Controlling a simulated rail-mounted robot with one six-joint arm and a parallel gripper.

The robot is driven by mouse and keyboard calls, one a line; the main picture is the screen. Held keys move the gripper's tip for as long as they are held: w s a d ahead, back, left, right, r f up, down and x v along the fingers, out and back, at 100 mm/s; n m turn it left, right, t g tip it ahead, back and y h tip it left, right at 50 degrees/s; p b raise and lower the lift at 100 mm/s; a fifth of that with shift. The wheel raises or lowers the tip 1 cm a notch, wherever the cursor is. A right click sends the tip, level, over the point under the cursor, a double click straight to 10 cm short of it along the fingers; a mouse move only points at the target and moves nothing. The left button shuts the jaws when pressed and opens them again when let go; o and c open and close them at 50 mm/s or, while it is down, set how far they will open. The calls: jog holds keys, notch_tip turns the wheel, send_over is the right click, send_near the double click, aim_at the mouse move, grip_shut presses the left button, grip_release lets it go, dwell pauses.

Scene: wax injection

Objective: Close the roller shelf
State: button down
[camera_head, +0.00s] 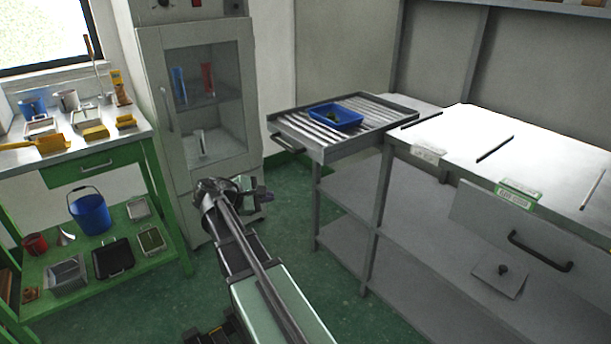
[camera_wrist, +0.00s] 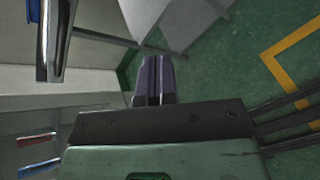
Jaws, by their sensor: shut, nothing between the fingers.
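The roller shelf (camera_head: 372,141) is pulled out to the left from the grey bench. Its metal rollers are exposed, and its handle (camera_head: 287,143) is on the near left end. A blue tray (camera_head: 335,117) with small greenish items lies on the rollers. My gripper (camera_head: 262,191) is below and to the left of the handle, apart from it, in front of the cabinet's lower part. In the wrist view my gripper's dark purple fingers (camera_wrist: 153,79) are together and empty. A metal edge, seemingly of the roller shelf (camera_wrist: 66,35), shows at upper left there.
A grey cabinet (camera_head: 152,150) with a glass door stands behind my gripper. A green workbench (camera_head: 162,190) with tools and a blue bucket is at left. The grey bench (camera_head: 460,135) has a shut drawer front at right. Green floor is free between them.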

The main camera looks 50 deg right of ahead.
jog(key=w+d+r+n+h+p, duration=0.1)
jog(key=w+d+r+n+h, duration=0.2)
jog(key=r+n+h, duration=0.3)
jog(key=n+y, duration=0.1)
jog(key=n, duration=0.2)
send_near(312, 150)
jog(key=shift+g, duration=0.4)
jog(key=d, duration=0.5)
jog(key=s+d, duration=0.1)
jog(key=d, duration=0.1)
jog(key=shift+d, duration=0.2)
